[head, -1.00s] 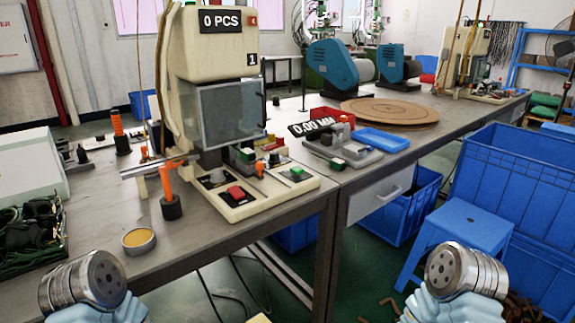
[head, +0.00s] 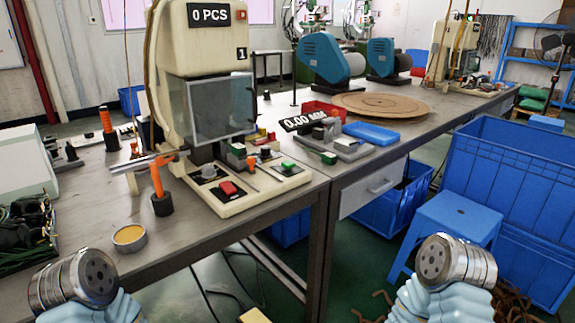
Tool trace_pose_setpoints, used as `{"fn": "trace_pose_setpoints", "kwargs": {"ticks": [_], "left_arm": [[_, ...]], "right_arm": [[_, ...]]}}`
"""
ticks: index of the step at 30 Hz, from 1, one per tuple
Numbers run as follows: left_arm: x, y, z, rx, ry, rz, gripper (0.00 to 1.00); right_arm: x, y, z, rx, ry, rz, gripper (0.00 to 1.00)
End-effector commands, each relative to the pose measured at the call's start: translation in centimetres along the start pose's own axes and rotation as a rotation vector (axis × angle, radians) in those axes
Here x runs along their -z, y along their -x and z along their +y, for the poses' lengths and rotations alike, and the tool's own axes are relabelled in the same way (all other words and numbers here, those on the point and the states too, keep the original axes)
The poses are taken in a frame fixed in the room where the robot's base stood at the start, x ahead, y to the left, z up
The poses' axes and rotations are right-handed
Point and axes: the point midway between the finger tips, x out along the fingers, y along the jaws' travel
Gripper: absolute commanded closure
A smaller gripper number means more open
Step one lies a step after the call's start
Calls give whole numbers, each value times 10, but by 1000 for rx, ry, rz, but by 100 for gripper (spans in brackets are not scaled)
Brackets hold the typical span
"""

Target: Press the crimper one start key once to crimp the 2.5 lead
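Crimper one (head: 205,62) is the cream machine on the near bench, marked "1", with a "0 PCS" display (head: 209,15) and a clear guard in front. Its base (head: 262,193) carries a red key (head: 228,188), a green key (head: 288,166) and a black knob (head: 208,171). Which key is the start key cannot be read. Nothing touches the keys. A 2.5 lead cannot be made out. My two arms show only as metal joints with pale blue sleeves at the lower left and lower right, well short of the crimper. No gripper fingers show.
An orange-handled tool (head: 158,182) stands in a black holder left of the base, with a round yellow tin (head: 130,236) in front. A gauge reading "0.00 MM" (head: 309,120) and a blue tray (head: 372,133) lie to the right. A blue stool (head: 458,213) and blue crates (head: 515,175) fill the right floor.

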Motion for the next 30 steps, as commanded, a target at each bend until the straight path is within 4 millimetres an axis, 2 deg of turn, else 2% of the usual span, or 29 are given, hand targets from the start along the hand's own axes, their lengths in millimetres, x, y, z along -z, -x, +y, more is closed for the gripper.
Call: {"fn": "trace_pose_setpoints", "kwargs": {"ticks": [6, 14, 30], "left_arm": [[0, 0, 0, 0, 0, 0, 48], [0, 0, 0, 0, 0, 0, 48], [0, 0, 0, 0, 0, 0, 48]], "right_arm": [[0, 0, 0, 0, 0, 0, 59], [0, 0, 0, 0, 0, 0, 99], [0, 0, 0, 0, 0, 0, 100]]}}
